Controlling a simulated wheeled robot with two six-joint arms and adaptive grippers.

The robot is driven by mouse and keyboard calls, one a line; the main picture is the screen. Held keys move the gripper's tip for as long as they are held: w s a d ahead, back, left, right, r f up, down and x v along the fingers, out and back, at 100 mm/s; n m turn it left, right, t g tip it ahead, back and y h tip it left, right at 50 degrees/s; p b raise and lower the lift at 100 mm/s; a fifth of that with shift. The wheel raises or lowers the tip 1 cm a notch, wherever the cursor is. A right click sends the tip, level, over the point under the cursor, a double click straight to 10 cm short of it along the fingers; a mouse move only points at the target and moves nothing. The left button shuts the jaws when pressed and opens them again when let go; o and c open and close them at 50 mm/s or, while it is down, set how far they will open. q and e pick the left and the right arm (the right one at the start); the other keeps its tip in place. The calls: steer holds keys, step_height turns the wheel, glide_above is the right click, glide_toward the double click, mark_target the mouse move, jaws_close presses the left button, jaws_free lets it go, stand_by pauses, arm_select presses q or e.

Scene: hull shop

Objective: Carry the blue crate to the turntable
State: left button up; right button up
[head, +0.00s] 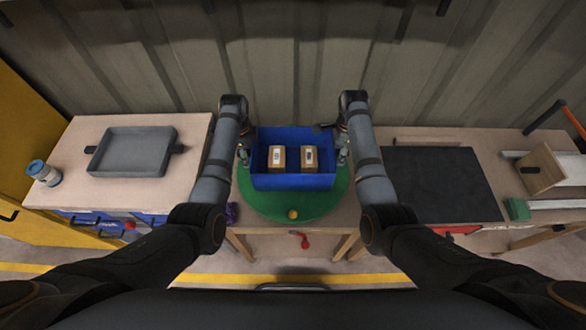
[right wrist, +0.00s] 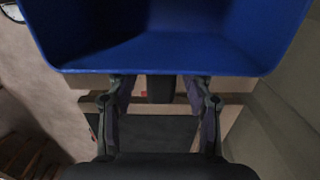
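The blue crate (head: 292,183) is over the green turntable (head: 293,206) in the middle of the head view and looks upright. I cannot tell for sure whether it touches the disc. Two small brown boxes, left (head: 277,159) and right (head: 309,159), stand inside it. My left gripper (head: 243,154) is at the crate's left side; its fingers are too small to read. My right gripper (head: 343,153) is at the right side. In the right wrist view, the right fingers (right wrist: 160,95) stand apart below the blue wall (right wrist: 160,62), with a dark handle-like piece between them and gaps beside it.
A grey tray (head: 132,151) and a jar (head: 43,172) are on the left bench. A black mat (head: 435,185) covers part of the right bench, with a wooden block (head: 539,174) and green block (head: 517,209) farther right.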

arm_select(q)
steer(key=shift+r, duration=0.1)
step_height(320, 180, up, 12)
arm_select(e)
step_height(320, 180, up, 12)
stand_by(0.8)
arm_select(q)
steer(key=shift+f, duration=0.2)
arm_select(e)
steer(key=shift+f, duration=0.1)
